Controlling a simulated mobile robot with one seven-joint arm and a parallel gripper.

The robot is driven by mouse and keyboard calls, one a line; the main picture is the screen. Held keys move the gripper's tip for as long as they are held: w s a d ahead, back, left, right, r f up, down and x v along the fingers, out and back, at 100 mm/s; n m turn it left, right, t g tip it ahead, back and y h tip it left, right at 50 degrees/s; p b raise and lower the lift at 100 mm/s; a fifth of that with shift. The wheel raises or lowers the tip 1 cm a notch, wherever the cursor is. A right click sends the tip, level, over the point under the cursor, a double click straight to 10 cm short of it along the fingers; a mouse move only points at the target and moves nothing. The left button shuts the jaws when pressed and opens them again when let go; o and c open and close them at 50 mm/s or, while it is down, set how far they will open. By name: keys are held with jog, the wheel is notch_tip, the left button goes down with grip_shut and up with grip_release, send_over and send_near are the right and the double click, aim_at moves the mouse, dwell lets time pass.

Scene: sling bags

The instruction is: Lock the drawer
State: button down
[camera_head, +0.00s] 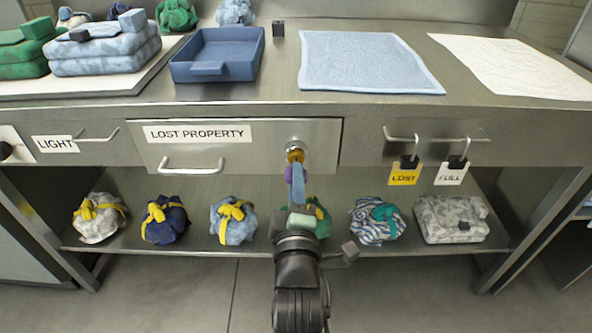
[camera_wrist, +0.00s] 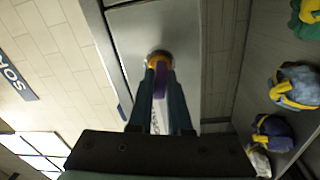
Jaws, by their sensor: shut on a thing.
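The drawer labelled LOST PROPERTY (camera_head: 240,147) is in the front of the steel counter and looks closed, with a bar handle (camera_head: 192,171) at its lower left. A round lock (camera_head: 296,151) with a gold-coloured centre sits at its right end. My gripper (camera_head: 298,178) is in front of the lock, shut on a purple key (camera_wrist: 161,80). In the wrist view, the key lies between the two dark fingers, its far end against the gold lock (camera_wrist: 158,56). How deep the key sits, and the lock's bolt, are hidden. A pale strip with lettering shows between the fingers.
LOST (camera_head: 405,179) and FULL (camera_head: 450,175) tags hang from a rail right of the drawer. Wrapped bundles (camera_head: 233,219) line the shelf below, one partly behind my arm. A blue tray (camera_head: 219,56) and a blue cloth (camera_head: 368,62) lie on the counter.

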jog(key=shift+a, duration=0.1)
jog(key=shift+n, duration=1.1)
jog(key=c, duration=1.2)
grip_release()
jog(key=o, duration=1.1)
jog(key=shift+s+f+p, duration=0.15)
jog(key=shift+s+p, duration=0.1)
jog(key=shift+s, duration=1.5)
jog(key=shift+s+f+p, duration=0.1)
jog(key=shift+s+p, duration=0.1)
jog(key=shift+s, duration=1.55)
